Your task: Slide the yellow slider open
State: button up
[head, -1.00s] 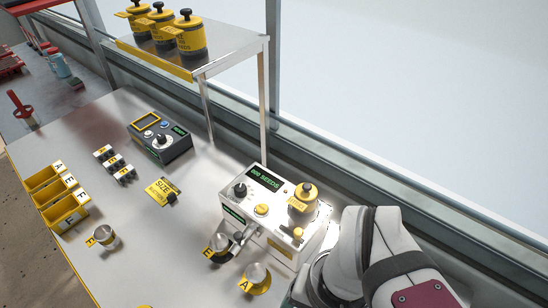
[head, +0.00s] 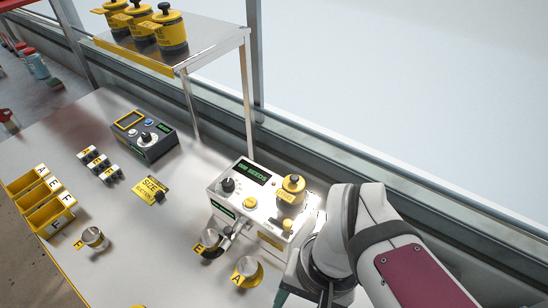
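The white seeder machine (head: 222,197) stands right of centre on the bench, with a lit green display reading seeds. A yellow-lidded hopper (head: 291,190) sits on its top right. A small yellow knob (head: 288,225) at the front right of its top, below the hopper, looks like the yellow slider. I cannot tell how far it is slid. My arm's grey and white links fill the lower right, just right of the machine. My gripper's fingertips do not show; only a small teal part shows at the bottom edge under the arm.
Metal cups labelled E (head: 209,240) and A (head: 246,271) stand in front of the machine. A dark control box (head: 146,137), yellow bins (head: 47,210) and a size card (head: 150,189) lie to the left. A shelf (head: 200,52) with yellow canisters stands behind.

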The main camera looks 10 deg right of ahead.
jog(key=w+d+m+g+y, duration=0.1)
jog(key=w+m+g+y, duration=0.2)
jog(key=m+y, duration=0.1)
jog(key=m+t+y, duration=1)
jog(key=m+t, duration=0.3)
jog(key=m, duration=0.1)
send_near(288, 223)
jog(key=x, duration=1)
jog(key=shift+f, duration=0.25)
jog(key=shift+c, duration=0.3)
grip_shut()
